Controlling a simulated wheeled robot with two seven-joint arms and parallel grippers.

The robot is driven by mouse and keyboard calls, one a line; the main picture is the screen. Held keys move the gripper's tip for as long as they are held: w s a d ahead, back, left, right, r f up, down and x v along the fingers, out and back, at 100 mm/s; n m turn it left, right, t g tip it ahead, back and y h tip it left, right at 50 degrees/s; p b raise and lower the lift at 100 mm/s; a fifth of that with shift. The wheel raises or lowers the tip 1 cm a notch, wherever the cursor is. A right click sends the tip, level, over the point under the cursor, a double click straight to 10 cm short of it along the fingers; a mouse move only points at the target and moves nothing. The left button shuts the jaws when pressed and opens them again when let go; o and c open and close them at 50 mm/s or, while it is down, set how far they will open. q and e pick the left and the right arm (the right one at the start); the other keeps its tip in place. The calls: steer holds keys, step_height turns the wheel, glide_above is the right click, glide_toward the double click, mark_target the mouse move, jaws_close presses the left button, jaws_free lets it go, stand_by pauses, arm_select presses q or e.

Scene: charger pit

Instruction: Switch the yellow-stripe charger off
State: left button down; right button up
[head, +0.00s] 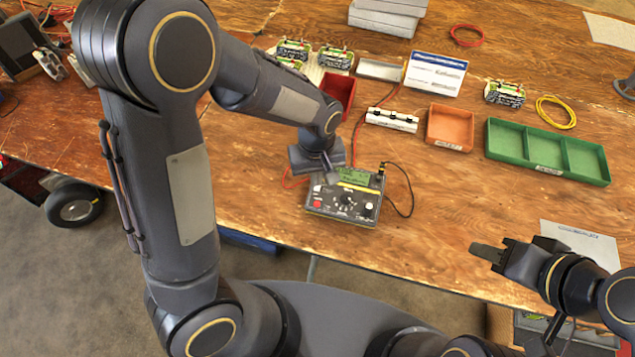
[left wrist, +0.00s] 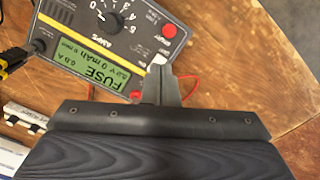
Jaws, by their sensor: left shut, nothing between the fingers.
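The charger (head: 345,205) is a dark box with a yellow stripe, a dial and a lit green screen, standing near the table's front edge. In the left wrist view the charger (left wrist: 90,45) shows its screen (left wrist: 88,68) reading FUSE, 6.0 A, 0.0 V and 0 mAh. A red button (left wrist: 170,30) and a smaller red part (left wrist: 135,95) are on its face. My left gripper (head: 331,178) is shut and empty over the charger's left back part; its fingertips (left wrist: 160,72) show beside the small red part. Contact cannot be told. My right gripper (head: 488,252) hangs at the right, away from the charger.
A black cable (head: 405,190) and red leads run from the charger. Behind it stand a red bin (head: 340,88), an orange tray (head: 450,128) and a green tray (head: 548,152). Battery packs (head: 505,94) sit further back.

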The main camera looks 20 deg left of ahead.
arm_select(q)
steer(key=shift+f+b, duration=0.85)
steer(key=shift+f, duration=0.15)
stand_by(0.6)
step_height(320, 180, up, 7)
steer(key=p, duration=0.6)
stand_by(0.6)
steer(key=s+a+r+m+t+h, duration=0.2)
steer(key=s+a+r, duration=0.2)
steer(key=s+r, duration=0.3)
steer(key=s+a+r+m+t+h, duration=0.1)
steer(key=s+a+r+m+t, duration=0.1)
steer(key=s+a+r, duration=0.3)
steer(key=s+r+t, duration=0.1)
steer(key=s+r, duration=0.1)
steer(key=s, duration=0.2)
steer(key=shift+r+t+h, duration=0.15)
steer(key=shift+t+h, duration=0.15)
steer(key=shift+h, duration=0.1)
steer(key=shift+a, duration=0.1)
